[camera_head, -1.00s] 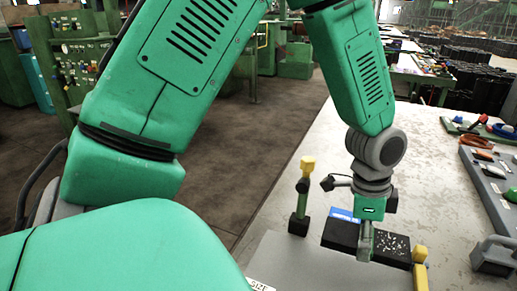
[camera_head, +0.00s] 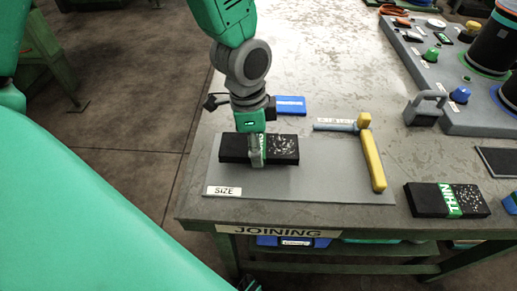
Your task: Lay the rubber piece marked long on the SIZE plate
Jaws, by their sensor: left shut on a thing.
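My left gripper (camera_head: 256,160) is shut on a black rubber piece (camera_head: 285,149) with a green band and pale specks. The gripper covers most of the band, so its marking cannot be read. The piece is over the grey plate labelled SIZE (camera_head: 308,184), lying flat toward its left side. Whether it touches the plate or hangs just above it, I cannot tell. A second black piece, marked THIN (camera_head: 447,200), lies on the table to the right of the plate. My right gripper is not in view.
A yellow-handled tool (camera_head: 373,160) lies along the plate's right side. A blue block (camera_head: 291,104) is behind the gripper. A grey rack (camera_head: 420,60) with coloured parts stands at the right. The table's front edge, labelled JOINING (camera_head: 278,232), is close.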

